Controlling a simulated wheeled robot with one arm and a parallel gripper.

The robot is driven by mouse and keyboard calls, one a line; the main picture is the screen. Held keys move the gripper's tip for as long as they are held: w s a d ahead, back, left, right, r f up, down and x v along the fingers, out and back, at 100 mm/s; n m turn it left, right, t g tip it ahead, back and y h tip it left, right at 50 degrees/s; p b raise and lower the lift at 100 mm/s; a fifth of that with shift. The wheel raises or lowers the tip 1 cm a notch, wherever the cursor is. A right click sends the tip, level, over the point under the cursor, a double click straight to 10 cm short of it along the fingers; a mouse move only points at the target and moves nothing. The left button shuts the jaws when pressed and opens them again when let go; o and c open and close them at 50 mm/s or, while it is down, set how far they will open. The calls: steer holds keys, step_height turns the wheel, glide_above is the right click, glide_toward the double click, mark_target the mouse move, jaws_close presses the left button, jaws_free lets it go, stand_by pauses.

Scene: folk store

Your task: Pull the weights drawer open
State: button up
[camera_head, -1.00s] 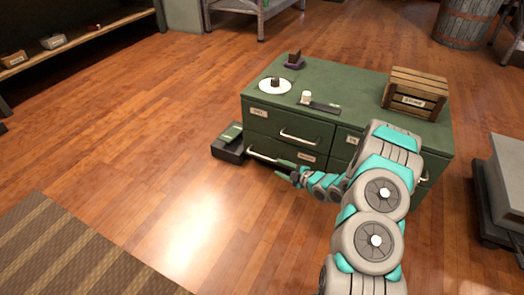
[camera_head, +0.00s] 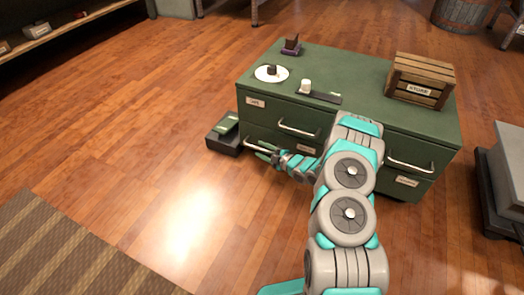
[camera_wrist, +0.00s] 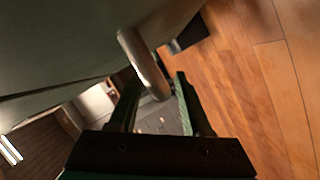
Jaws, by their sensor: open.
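The green cabinet (camera_head: 345,85) has several drawers with metal bar handles and pale labels too small to read, so I cannot tell which is the weights drawer. My gripper (camera_head: 267,153) is at the lower left drawer, by its handle (camera_head: 254,147). In the wrist view the fingers of my gripper (camera_wrist: 158,102) are apart, with the end of a metal handle (camera_wrist: 143,62) between or just in front of them. I cannot tell whether they touch it. The upper left handle (camera_head: 298,129) and a right handle (camera_head: 410,165) also show. My arm hides part of the cabinet front.
A dark box (camera_head: 224,136) stands by the cabinet's left end. Floor in front is clear.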

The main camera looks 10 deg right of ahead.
steer(key=shift+w+a, duration=0.15)
jaws_close()
stand_by(0.4)
stand_by(1.0)
